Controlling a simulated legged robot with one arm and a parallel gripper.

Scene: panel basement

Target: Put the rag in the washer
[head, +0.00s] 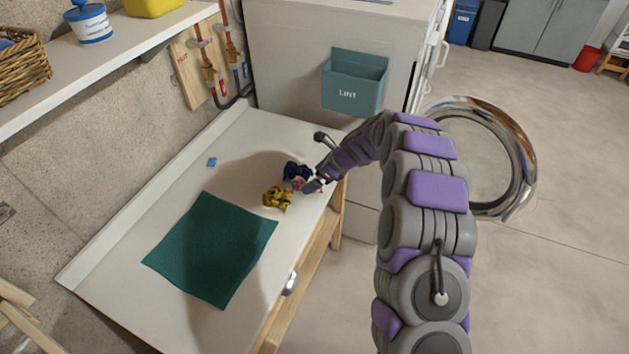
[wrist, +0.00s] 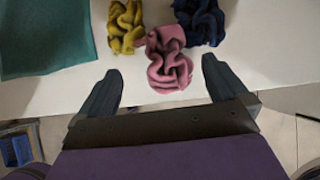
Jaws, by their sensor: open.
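Three crumpled cloths lie close together near the right edge of a white worktop: a yellow one (head: 277,198), a navy one (head: 296,171) and a pink one (wrist: 168,62). A flat teal cloth (head: 212,248) lies to their left. I cannot tell which is the rag. My gripper (head: 314,186) is open at the cloths. In the wrist view the pink cloth lies between and just beyond the open fingers (wrist: 160,70), and my gripper partly hides it in the head view. The white washer (head: 290,50) stands behind the worktop; its round door (head: 488,150) is swung open, and its opening is hidden.
A teal lint bin (head: 355,80) hangs on the washer's side. A small blue piece (head: 211,162) lies on the worktop (head: 120,250). A shelf (head: 110,48) with a basket (head: 22,66) and a tub (head: 88,22) overhangs at left.

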